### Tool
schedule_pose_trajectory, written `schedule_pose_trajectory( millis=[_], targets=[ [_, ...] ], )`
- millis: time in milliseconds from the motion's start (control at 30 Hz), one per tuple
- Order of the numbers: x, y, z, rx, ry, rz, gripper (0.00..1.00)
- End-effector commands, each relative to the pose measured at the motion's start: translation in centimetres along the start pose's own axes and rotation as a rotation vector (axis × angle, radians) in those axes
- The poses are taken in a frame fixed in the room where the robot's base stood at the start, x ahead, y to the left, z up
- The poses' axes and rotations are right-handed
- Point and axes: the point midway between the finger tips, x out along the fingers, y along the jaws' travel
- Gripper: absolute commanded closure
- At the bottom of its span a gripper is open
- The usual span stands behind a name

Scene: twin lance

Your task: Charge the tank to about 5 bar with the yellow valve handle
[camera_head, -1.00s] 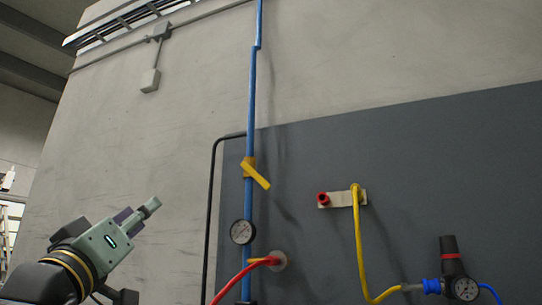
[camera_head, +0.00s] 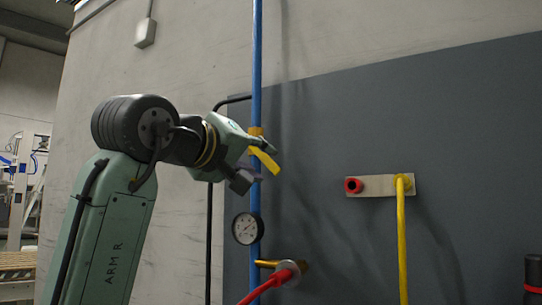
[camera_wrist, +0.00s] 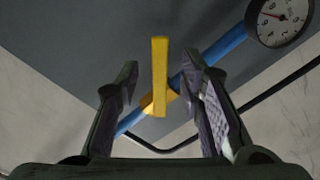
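The yellow valve handle (camera_head: 265,160) sits on the blue vertical pipe (camera_head: 256,75) and slants down to the right. In the wrist view the handle (camera_wrist: 160,75) stands between the two fingers, with visible gaps on both sides. My gripper (camera_head: 258,162) is open at the handle; the wrist view shows the fingers (camera_wrist: 160,85) spread apart. I cannot tell how deep the handle reaches between them. A round pressure gauge (camera_head: 247,228) is on the pipe below the handle. It also shows in the wrist view (camera_wrist: 282,18), but its reading is too small to tell.
A red hose (camera_head: 270,284) joins a fitting below the gauge. A dark pipe (camera_head: 209,245) runs left of the blue pipe. The grey panel between is clear.

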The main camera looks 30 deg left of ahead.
Motion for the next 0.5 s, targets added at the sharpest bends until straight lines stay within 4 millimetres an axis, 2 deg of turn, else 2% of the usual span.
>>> schedule_pose_trajectory(
  millis=[33, 200, 333, 500],
  targets=[
    [1.1, 0.2, -0.2, -0.001, -0.001, -0.002, 0.65],
    [3.6, 0.1, -0.2, 0.000, 0.000, -0.001, 0.65],
    [4.6, 0.1, -0.1, 0.000, 0.001, -0.001, 0.65],
    [5.0, 0.0, -0.1, 0.000, 0.002, 0.001, 0.65]
  ],
)
